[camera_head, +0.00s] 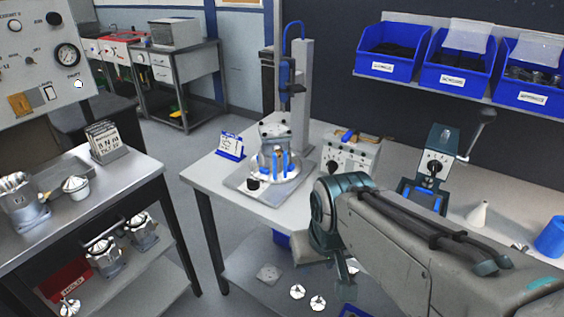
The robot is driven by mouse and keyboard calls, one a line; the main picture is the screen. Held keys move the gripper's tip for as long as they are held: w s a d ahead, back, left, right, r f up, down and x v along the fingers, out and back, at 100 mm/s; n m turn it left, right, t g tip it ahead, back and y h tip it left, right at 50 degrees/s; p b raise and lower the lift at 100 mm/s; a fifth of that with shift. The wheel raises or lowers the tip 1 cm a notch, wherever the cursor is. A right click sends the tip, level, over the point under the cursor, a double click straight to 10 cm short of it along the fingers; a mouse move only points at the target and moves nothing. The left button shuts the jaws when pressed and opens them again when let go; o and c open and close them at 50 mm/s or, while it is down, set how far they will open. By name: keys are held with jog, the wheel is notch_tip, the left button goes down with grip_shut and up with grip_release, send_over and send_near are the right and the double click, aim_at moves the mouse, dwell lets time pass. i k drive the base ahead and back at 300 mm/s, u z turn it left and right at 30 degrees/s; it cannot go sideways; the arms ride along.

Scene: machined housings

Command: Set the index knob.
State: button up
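A machined housing (273,132) with a grey top stands in a fixture with blue upright pins on a metal base plate (235,181). A small black knob (253,185) sits at the plate's front left. Dark knobs also show on a grey control box (350,160) and on a teal device with a crank (435,166). No readable label tells which one is the index knob. My arm reaches in from the right and bends down in front of the bench. My gripper (343,283) hangs below the bench top, apart from these knobs; its fingers are too small to read.
A column with a blue cable (303,80) rises behind the fixture. A blue-framed card (230,147) stands left of it. Blue bins (393,52) line the back shelf. A left bench (75,212) holds housings and cards. Open floor (215,240) lies between the benches.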

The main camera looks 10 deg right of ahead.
aim_at(253, 184)
jog(key=z, duration=0.65)
jog(key=k, duration=0.2)
jog(key=u, duration=1.45)
jog(key=i, duration=1.1)
jog(key=z, duration=0.05)
